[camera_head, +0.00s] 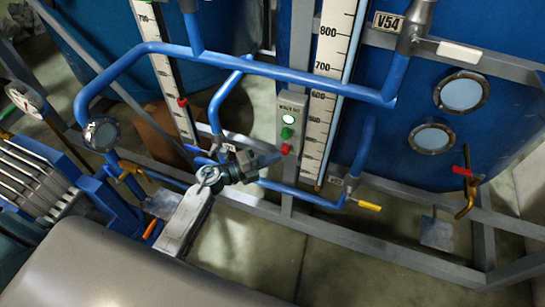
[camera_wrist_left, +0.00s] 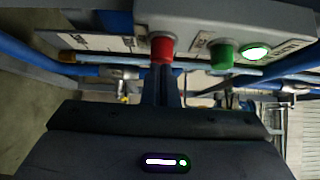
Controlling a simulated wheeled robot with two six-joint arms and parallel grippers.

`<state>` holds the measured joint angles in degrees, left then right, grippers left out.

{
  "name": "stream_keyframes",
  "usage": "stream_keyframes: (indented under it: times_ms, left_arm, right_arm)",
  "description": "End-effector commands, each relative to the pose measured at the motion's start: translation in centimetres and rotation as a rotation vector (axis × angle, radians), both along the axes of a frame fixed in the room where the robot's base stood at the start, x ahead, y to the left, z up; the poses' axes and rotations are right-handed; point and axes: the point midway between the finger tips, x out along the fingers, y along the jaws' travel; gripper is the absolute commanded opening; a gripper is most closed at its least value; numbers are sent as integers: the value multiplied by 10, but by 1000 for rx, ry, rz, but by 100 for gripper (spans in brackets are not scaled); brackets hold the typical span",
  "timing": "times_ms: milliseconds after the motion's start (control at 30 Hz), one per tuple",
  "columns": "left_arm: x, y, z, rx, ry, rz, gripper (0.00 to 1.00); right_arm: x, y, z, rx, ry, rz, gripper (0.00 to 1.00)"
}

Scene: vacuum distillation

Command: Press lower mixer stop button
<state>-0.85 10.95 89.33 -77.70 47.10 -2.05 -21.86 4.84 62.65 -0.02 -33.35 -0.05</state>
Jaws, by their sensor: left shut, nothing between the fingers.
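The mixer control box (camera_head: 291,104) is a grey upright box on the frame, with a lit lamp (camera_head: 289,119) at the top, a green button (camera_head: 286,132) below it and a red stop button (camera_head: 285,149) lowest. My left gripper (camera_head: 276,157) is shut and empty, its tip right by the red button. In the left wrist view the red button (camera_wrist_left: 162,50), green button (camera_wrist_left: 222,55) and glowing green-white lamp (camera_wrist_left: 256,52) sit in a row. The shut fingers (camera_wrist_left: 166,78) point at the red button and overlap its lower edge. I cannot tell whether they touch it. My right gripper is out of view.
Blue pipes (camera_head: 270,68) cross in front of blue tanks (camera_head: 445,120). White level scales (camera_head: 320,110) flank the box. A yellow-handled valve (camera_head: 369,206) is to the lower right, and a red-handled valve (camera_head: 463,171) farther right. Grey frame bars (camera_head: 380,250) run below.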

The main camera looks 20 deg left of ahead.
Motion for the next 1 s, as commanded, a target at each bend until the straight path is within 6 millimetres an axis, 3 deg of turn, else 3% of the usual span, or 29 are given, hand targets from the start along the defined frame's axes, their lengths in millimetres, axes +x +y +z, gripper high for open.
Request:
stream_keyframes:
  times_ms: [300,567,1000]
  left_arm:
    - [2,0,0,0,0,0,0]
    - [25,-1,1,-2,-2,3,0]
    - [25,1,4,-4,-8,4,0]
  right_arm:
    - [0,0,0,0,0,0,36]
    - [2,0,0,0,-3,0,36]
    - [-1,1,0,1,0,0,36]
